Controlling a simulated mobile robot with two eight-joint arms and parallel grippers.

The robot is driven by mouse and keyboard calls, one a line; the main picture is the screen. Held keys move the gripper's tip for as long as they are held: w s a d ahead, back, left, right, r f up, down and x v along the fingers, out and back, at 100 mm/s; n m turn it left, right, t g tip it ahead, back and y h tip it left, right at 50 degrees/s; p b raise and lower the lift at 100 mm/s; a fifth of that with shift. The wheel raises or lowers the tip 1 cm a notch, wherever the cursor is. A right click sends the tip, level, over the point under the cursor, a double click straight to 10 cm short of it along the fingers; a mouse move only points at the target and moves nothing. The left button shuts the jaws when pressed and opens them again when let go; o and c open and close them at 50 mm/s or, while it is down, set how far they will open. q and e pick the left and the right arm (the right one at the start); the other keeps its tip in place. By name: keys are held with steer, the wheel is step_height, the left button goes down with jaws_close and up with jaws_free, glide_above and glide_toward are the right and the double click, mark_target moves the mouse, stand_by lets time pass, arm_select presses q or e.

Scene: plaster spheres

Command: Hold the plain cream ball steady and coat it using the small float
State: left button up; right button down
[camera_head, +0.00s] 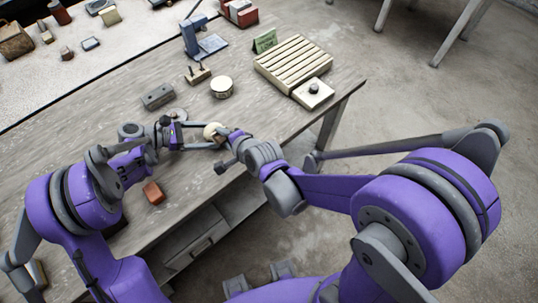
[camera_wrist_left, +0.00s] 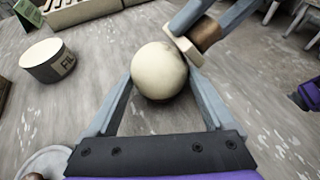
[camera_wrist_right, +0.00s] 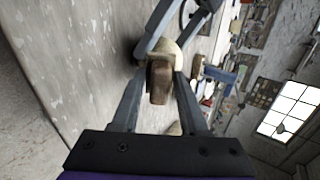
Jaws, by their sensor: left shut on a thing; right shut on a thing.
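The plain cream ball (camera_head: 211,131) is between the fingers of my left gripper (camera_head: 203,137), just above the worktable near its front edge. In the left wrist view the ball (camera_wrist_left: 158,72) looks smooth and even in colour, with a finger on each side. My right gripper (camera_wrist_right: 158,82) is shut on the small float, gripping its brown wooden handle (camera_wrist_right: 159,80). In the left wrist view the float's pale pad (camera_wrist_left: 188,52) is at the ball's upper right side and appears to touch it. The contact face is hidden.
A round labelled tin (camera_head: 221,90) stands behind the ball. A slatted wooden rack (camera_head: 293,63), a square block with a dark knob (camera_head: 312,95), a grey block with holes (camera_head: 158,96) and a blue stand (camera_head: 203,45) are further back. A reddish block (camera_head: 153,192) lies at the front left.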

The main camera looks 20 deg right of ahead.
steer(key=shift+w+d, duration=0.3)
steer(key=shift+d, duration=0.3)
stand_by(1.3)
steer(key=shift+s+a, duration=0.3)
steer(key=shift+a, duration=0.5)
steer(key=shift+s+a, duration=0.3)
steer(key=shift+a, duration=0.5)
steer(key=shift+s+d+r, duration=0.15)
steer(key=shift+d+r, duration=0.05)
steer(key=shift+d, duration=0.3)
steer(key=shift+s+d+r, duration=0.1)
steer(key=shift+d+r, duration=0.05)
steer(key=shift+d, duration=0.3)
steer(key=shift+w+a+f, duration=0.15)
steer(key=shift+w+f, duration=0.2)
steer(key=shift+w, duration=0.2)
